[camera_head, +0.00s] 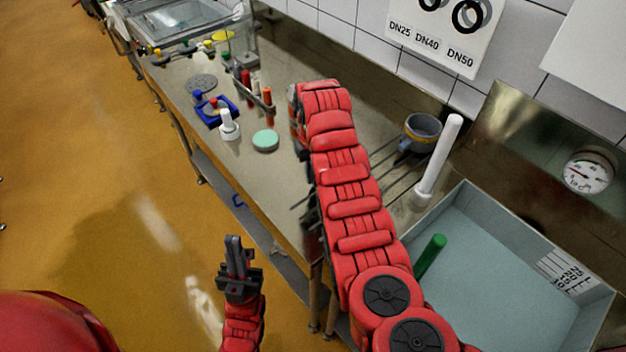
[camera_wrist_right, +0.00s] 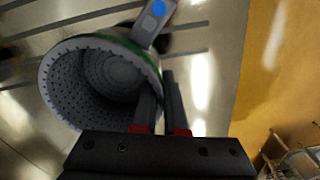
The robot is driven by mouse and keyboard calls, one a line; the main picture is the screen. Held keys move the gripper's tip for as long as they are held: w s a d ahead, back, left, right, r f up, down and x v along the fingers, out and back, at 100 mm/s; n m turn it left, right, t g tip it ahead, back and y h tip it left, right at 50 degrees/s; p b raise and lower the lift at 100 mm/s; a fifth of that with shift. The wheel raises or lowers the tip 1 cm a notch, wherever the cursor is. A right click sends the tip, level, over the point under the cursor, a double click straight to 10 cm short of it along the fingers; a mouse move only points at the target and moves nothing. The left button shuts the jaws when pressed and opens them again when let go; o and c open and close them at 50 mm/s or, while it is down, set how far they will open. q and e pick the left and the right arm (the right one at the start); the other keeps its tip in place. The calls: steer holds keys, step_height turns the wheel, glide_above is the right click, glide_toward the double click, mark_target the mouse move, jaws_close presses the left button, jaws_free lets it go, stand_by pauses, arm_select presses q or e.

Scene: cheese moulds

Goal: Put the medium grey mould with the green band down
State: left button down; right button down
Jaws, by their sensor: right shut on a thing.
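In the right wrist view, the grey mould (camera_wrist_right: 108,72) shows its perforated inside, with a green band (camera_wrist_right: 135,47) around it. Its open mouth faces the camera at a tilt. A grey tab with a blue dot (camera_wrist_right: 155,14) sticks out past its far side. My right gripper (camera_wrist_right: 163,100) is shut on the mould's wall, one finger inside the mouth and one outside. Slatted metal lies behind the mould; I cannot tell whether they touch. In the head view my red right arm hides this mould and gripper. My left gripper (camera_head: 234,243) is empty, its fingers close together, over the floor before the counter.
A grey mould with a yellow band (camera_head: 422,134) stands at the back of the steel counter, near a white rod (camera_head: 438,160). A blue-grey basin (camera_head: 480,262) holds a green rod (camera_head: 431,256). A mint disc (camera_head: 265,140), white piece (camera_head: 228,126) and blue holder (camera_head: 216,109) stand left of my arm.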

steer(key=shift+w, duration=0.3)
steer(key=shift+w+r, duration=0.15)
steer(key=shift+w, duration=0.05)
step_height(320, 180, down, 3)
steer(key=shift+r+p, duration=0.15)
steer(key=shift+p, duration=0.5)
steer(key=shift+f, duration=0.4)
steer(key=shift+f, duration=0.1)
steer(key=shift+f, duration=0.15)
steer(key=c, duration=1)
jaws_free()
steer(key=shift+r, duration=0.2)
